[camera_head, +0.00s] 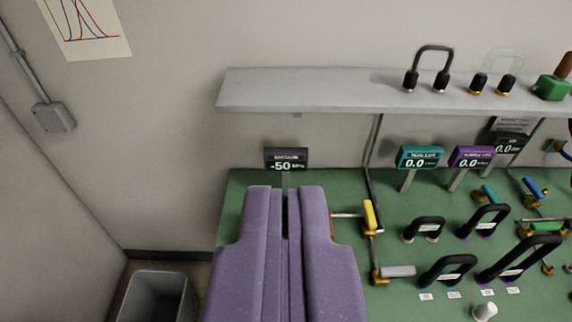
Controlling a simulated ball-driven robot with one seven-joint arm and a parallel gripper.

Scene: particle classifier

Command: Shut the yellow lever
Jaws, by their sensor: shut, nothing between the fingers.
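The yellow lever (371,215) is on a thin pipe fitting above the green bench, just right of my gripper. Its handle stands roughly upright in the picture, nearly square to the short horizontal pipe at its left. My gripper (286,195) is purple, large in the middle foreground, and points toward the wall. Its two fingers are together with only a narrow dark slit between them, and it holds nothing. The fingers are left of the yellow lever and apart from it. The bench behind the gripper is hidden.
A grey-handled valve (397,271) sits just below the yellow lever. Black loop handles (447,270) crowd the bench at right. A dark display (286,159) reading about -50 stands ahead. A grey shelf (300,92) overhangs the back. A bin (158,297) is at lower left.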

